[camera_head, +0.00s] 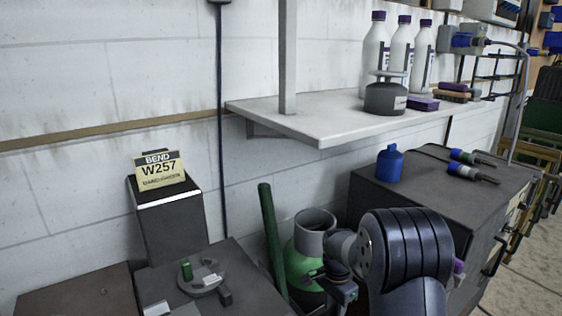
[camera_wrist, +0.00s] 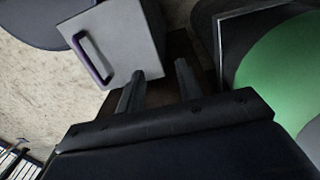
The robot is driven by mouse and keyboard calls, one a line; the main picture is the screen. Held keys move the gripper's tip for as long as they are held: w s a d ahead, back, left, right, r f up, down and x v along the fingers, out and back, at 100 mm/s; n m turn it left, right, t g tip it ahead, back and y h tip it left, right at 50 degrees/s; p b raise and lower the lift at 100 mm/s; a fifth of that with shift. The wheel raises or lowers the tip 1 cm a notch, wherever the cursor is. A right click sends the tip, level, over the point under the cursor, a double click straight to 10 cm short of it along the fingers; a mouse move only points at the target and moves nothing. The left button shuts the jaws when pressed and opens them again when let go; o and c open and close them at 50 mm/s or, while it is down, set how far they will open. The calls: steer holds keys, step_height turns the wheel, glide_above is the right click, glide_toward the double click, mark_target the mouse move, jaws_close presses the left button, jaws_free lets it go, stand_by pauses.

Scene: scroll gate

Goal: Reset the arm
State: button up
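My gripper (camera_wrist: 158,78) shows in the wrist view with its two dark fingers apart and nothing held between them. A grey box-like cabinet with a purple handle (camera_wrist: 92,60) lies past the fingertips. In the head view my arm is at the lower right, bent, in front of the green cylinder (camera_head: 305,262) and the dark cabinet (camera_head: 440,190). The fingertips are hard to make out there.
A white shelf (camera_head: 300,122) with bottles (camera_head: 375,55) and a dark grey canister (camera_head: 386,98) juts from the wall. A sign reading W257 (camera_head: 160,171) stands on a grey post. A blue container (camera_head: 389,163) sits on the cabinet. Floor shows at right.

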step_height(320, 180, up, 8)
steer(key=p, duration=0.1)
steer(key=shift+w+f+p, duration=0.2)
steer(key=shift+f+p, duration=0.05)
steer(key=shift+p, duration=0.05)
steer(key=shift+a, duration=0.1)
